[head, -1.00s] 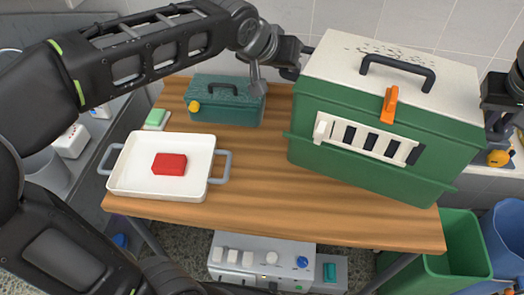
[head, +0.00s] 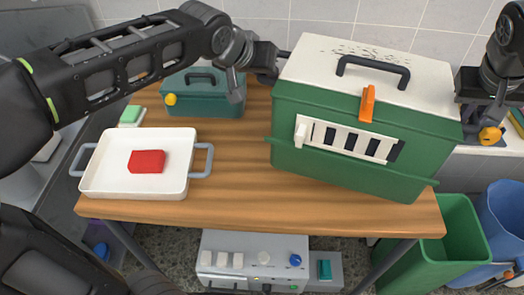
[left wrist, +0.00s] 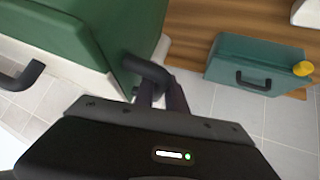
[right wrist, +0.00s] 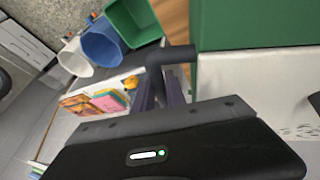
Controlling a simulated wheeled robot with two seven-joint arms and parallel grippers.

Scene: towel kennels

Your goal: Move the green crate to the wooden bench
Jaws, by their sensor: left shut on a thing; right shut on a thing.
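The green crate (head: 345,168) has a white lid, a black top handle, an orange latch and a white slotted front. In the head view it is upright over the right part of the wooden bench (head: 240,200); I cannot tell whether its base touches the top. My left gripper (head: 272,72) is shut on the crate's left side handle, which shows in the left wrist view with the gripper (left wrist: 162,97). My right gripper (head: 468,122) is shut on the opposite side handle, seen in the right wrist view with the gripper (right wrist: 160,95). The crate hides the bench's back right.
A white tray (head: 110,180) with a red block (head: 147,161) stands on the bench's left part. A teal toolbox (head: 207,105) and a green-and-white sponge (head: 131,115) are behind it. A green bin (head: 455,240) and blue bin (head: 500,230) stand at the right.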

